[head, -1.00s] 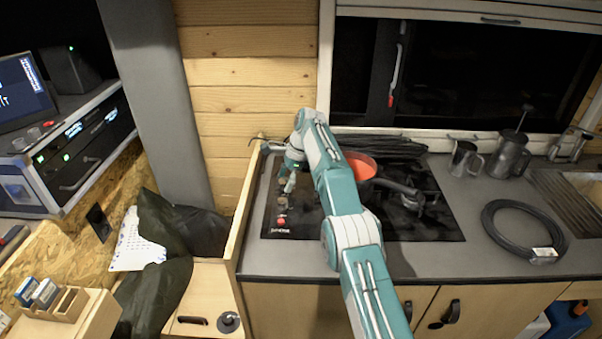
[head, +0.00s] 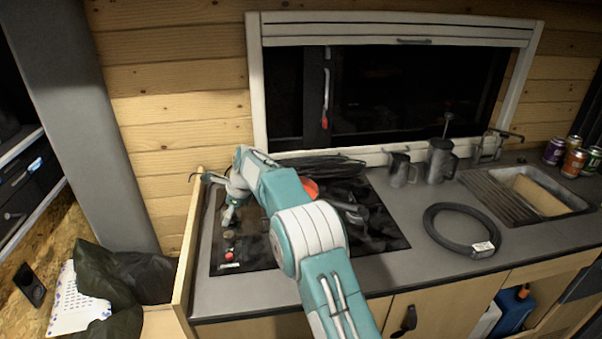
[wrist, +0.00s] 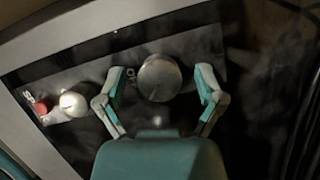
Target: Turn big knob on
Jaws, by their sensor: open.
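The big knob (wrist: 159,77) is a round grey metal knob on the dark stove panel in the wrist view. My gripper (wrist: 161,88) is open, with one finger on each side of the knob; a small gap shows on the left, and contact on the right cannot be told. A smaller silver knob (wrist: 73,104) and a red button (wrist: 41,106) lie to the left on the same panel. In the head view my gripper (head: 230,212) is over the left part of the black stove (head: 262,256), and the big knob is hard to make out there.
A red pan (head: 310,189) sits on the stove behind my arm. A wooden side panel (head: 190,250) rises close left of the stove.

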